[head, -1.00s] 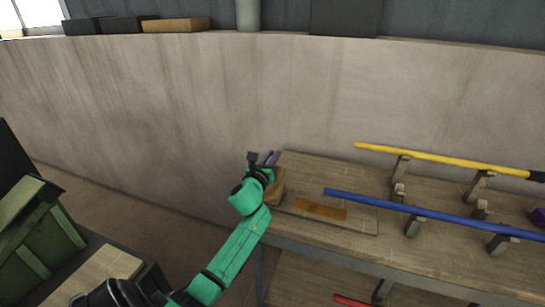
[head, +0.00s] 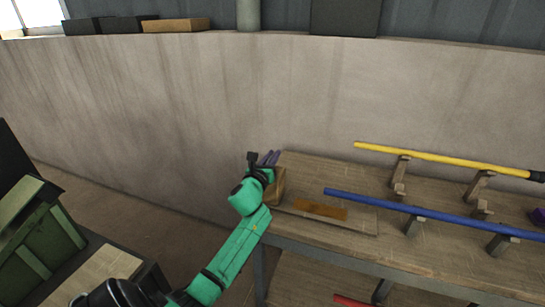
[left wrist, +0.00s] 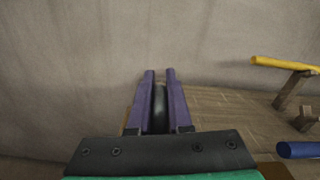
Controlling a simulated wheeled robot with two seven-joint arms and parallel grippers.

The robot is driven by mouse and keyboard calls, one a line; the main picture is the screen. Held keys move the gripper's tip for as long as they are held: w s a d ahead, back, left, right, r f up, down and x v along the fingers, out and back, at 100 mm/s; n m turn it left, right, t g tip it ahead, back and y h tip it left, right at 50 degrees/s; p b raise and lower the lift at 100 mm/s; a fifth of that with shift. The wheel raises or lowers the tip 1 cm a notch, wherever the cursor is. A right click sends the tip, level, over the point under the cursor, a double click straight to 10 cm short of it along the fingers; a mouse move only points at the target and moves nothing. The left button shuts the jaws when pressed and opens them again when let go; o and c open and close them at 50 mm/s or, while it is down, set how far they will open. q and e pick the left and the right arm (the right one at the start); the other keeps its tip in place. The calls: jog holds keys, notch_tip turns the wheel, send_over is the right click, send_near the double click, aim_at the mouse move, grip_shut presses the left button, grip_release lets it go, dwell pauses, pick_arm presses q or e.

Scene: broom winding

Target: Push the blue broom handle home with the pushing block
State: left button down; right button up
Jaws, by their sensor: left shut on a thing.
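The blue broom handle (head: 430,213) lies across grey-brown supports on the bench. Its left end shows also at the right edge of the left wrist view (left wrist: 298,150). The brown pushing block (head: 279,188) stands at the bench's left end, left of the handle's end and apart from it. It is partly hidden by my left gripper (head: 270,158). In the left wrist view the gripper's purple fingers (left wrist: 160,98) are shut on a dark grey upright part, apparently the block's grip. My right gripper is not clearly seen.
The yellow handle (head: 440,159) lies behind the blue one on its own supports. A flat brown piece (head: 320,212) lies on a board between block and blue handle. A concrete wall (head: 200,110) stands behind the bench. A purple thing (head: 539,216) is cut off at the right edge.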

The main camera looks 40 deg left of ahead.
dwell(0.5)
pick_arm(q)
jog(key=shift+w+d+f, duration=0.1)
jog(key=shift+d, duration=0.1)
jog(key=w+d+b, duration=0.2)
jog(key=w+d, duration=0.1)
jog(key=d, duration=0.8)
jog(key=shift+w, duration=0.35)
jog(key=c, duration=0.8)
grip_release()
jog(key=shift+c, duration=0.2)
